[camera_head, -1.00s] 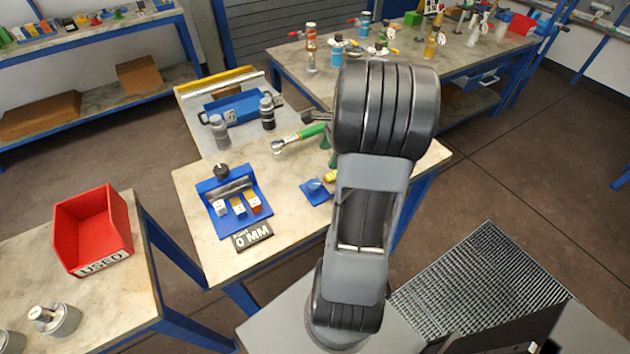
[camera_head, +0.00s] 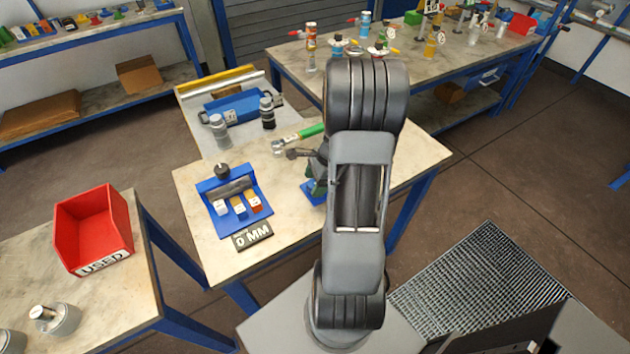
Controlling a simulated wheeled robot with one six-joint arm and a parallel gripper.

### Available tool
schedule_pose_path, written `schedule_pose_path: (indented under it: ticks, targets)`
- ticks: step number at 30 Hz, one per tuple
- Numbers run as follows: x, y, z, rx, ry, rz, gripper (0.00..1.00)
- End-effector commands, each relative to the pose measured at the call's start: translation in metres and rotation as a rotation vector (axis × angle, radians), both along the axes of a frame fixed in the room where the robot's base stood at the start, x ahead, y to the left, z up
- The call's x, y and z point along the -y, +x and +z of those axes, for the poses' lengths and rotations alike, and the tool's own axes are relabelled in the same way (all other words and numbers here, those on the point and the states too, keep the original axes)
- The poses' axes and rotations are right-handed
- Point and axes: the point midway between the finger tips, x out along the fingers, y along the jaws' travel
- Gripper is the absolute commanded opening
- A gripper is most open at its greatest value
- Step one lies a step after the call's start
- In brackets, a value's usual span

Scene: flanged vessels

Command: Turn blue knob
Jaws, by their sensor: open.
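I cannot pick out a blue knob for certain. A small blue piece (camera_head: 312,191) lies on the middle table, mostly hidden behind my arm. A blue-topped vessel (camera_head: 365,20) stands on the back bench; its small parts are too fine to tell apart. My gripper (camera_head: 296,153) is over the middle table, beside the green-handled wrench, seen from the side and partly covered by my arm. It is open, with nothing seen in it.
The green-handled wrench (camera_head: 312,131), a blue block rack (camera_head: 222,188), a "0 MM" sign (camera_head: 253,236) and two grey-black cylinders (camera_head: 267,113) stand around my arm. A red bin (camera_head: 92,230) is at left.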

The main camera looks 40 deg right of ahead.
Motion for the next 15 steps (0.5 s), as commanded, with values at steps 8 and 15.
schedule_pose_path:
  ticks: [8,15]
  targets:
    - [0.0000,-0.0001,0.0001,-0.001,0.000,0.000,0.58]
    - [0.0000,-0.0001,0.0002,-0.001,0.000,0.000,0.35]
